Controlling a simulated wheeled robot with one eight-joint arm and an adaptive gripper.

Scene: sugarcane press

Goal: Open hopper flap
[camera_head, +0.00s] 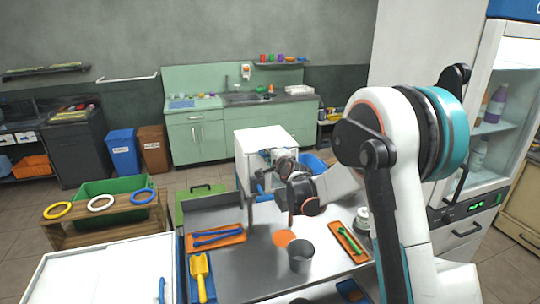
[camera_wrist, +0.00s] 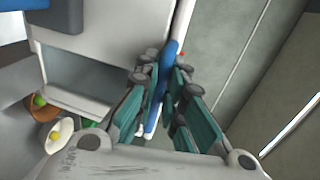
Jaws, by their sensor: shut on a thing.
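The sugarcane press (camera_head: 262,139) is a white box behind the metal worktable in the head view. Its pale grey body (camera_wrist: 90,35) fills the upper left of the wrist view, with an open slot below. A blue handle bar (camera_wrist: 172,50) runs along a white edge there, and I cannot tell whether that edge is the hopper flap. My gripper (camera_wrist: 164,84) is shut on the blue handle, which passes between its green-padded fingers. In the head view my wrist hides much of the press front and the fingers' grip.
The metal worktable (camera_head: 245,270) holds a grey cup (camera_head: 301,256), an orange tray with blue tongs (camera_head: 217,236), a yellow scoop (camera_head: 200,275) and an orange tray with a green tool (camera_head: 348,242). A glass-door fridge (camera_head: 490,130) stands at right. Ring-topped wooden crate (camera_head: 105,231) stands left.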

